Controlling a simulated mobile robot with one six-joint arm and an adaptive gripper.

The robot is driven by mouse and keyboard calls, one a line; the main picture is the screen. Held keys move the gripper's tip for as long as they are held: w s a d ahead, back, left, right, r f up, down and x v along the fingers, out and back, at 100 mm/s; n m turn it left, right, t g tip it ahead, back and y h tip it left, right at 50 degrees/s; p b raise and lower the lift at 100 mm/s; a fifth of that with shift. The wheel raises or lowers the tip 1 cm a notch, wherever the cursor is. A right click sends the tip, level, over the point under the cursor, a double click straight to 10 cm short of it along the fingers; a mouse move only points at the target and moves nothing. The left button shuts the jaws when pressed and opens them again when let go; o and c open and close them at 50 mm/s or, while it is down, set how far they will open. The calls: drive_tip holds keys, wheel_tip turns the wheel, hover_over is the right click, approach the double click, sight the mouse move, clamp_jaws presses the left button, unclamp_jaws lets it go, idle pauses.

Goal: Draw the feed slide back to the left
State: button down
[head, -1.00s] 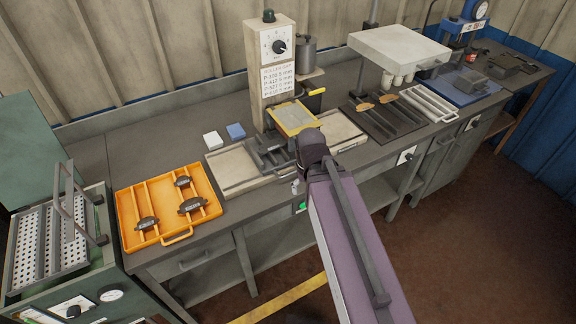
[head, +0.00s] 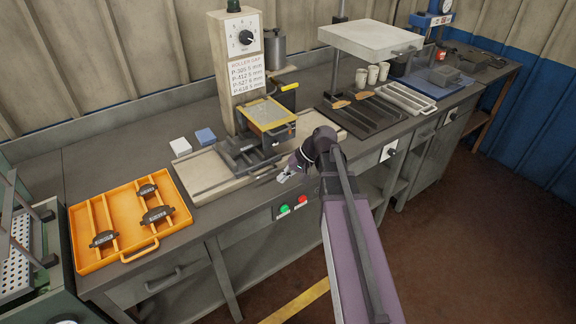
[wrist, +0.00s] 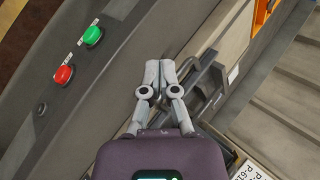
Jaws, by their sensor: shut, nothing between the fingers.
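In the wrist view my gripper's fingertips (wrist: 160,64) are together and empty, just left of the dark bar. I cannot tell whether they touch it.
A green button (head: 284,209) and a red button (head: 302,200) are on the bench front below my gripper. An orange tray (head: 78,230) with several brake shoes stands at the left. Two small blocks, white (head: 181,147) and blue (head: 205,136), lie behind the bed.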

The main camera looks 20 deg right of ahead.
sight(288, 154)
drive_tip(key=w+d+f+t+y+b, duration=0.1)
drive_tip(key=w+d+b, duration=0.1)
drive_tip(key=b, duration=0.1)
drive_tip(key=w+d+f+m+t+y+b, duration=0.1)
drive_tip(key=w+d+y+b, duration=0.1)
drive_tip(key=d, duration=0.1)
drive_tip(key=w+d+f+t+y+b, duration=0.1)
drive_tip(key=w+d+b, duration=0.1)
drive_tip(key=w+b, duration=0.1)
drive_tip(key=shift+w+d+f+m+y+b, duration=0.1)
drive_tip(key=shift+d+f+m+y+b, duration=0.1)
drive_tip(key=shift+d+m+y+b, duration=0.15)
drive_tip(key=w+d+t+y+b, duration=0.1)
drive_tip(key=d+b, duration=0.1)
drive_tip(key=d, duration=0.1)
drive_tip(key=w+d+t+y+b, duration=0.1)
drive_tip(key=d+b, duration=0.1)
drive_tip(key=d, duration=0.1)
drive_tip(key=w+d+m+t+y+b, duration=0.1)
drive_tip(key=d+b, duration=0.2)
drive_tip(key=shift+w+d+f, duration=0.1)
drive_tip(key=shift+w+d, duration=0.05)
drive_tip(key=shift+d, duration=0.15)
drive_tip(key=shift+w+d+r+t+y, duration=0.1)
drive_tip(key=shift+d+r+t+y, duration=0.15)
drive_tip(key=shift+d, duration=0.35)
drive_tip(key=shift+a, duration=0.1)
